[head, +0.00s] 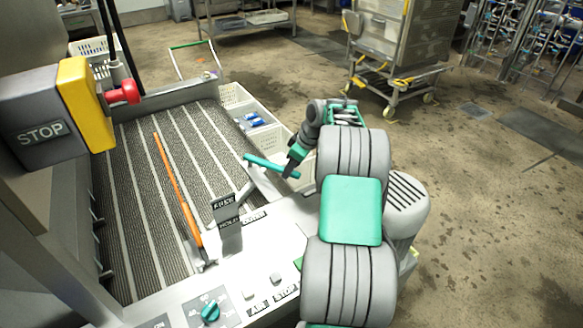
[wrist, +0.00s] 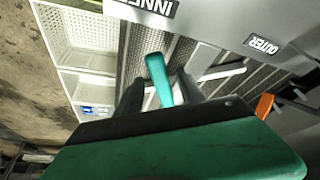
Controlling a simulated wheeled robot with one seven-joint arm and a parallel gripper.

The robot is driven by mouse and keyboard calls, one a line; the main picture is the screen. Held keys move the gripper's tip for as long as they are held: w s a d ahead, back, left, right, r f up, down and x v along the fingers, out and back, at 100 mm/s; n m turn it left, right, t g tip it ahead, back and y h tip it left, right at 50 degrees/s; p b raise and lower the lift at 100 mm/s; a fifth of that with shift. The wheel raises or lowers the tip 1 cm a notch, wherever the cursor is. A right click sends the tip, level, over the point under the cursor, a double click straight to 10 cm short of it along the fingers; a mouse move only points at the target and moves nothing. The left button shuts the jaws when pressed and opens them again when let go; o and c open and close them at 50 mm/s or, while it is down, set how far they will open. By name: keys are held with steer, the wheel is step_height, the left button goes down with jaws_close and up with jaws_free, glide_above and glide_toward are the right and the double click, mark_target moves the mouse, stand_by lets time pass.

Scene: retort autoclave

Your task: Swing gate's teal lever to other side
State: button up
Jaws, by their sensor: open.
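The teal lever (head: 268,164) sticks out over the near right corner of the slatted conveyor bed, beside a light grey bracket. My gripper (head: 291,166) is at the lever's right end, with its fingers pointing down and left. In the wrist view the teal lever (wrist: 157,76) lies between the two dark fingers of my gripper (wrist: 160,88), with a finger on each side. The fingers are open; whether either touches the lever cannot be told. An INNER label (wrist: 153,7) and an OUTER label (wrist: 263,44) show on the grey panel.
A long orange bar (head: 174,187) lies along the conveyor bed (head: 128,190). White crates (head: 268,137) stand along the bed's right side. A STOP box with a red button (head: 125,92) is at the upper left. A wheeled rack (head: 400,45) stands behind; the floor at right is clear.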

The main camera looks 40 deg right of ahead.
steer(key=shift+w+f, duration=0.1)
steer(key=shift+f, duration=0.1)
steer(key=shift+c, duration=0.5)
jaws_close()
stand_by(0.8)
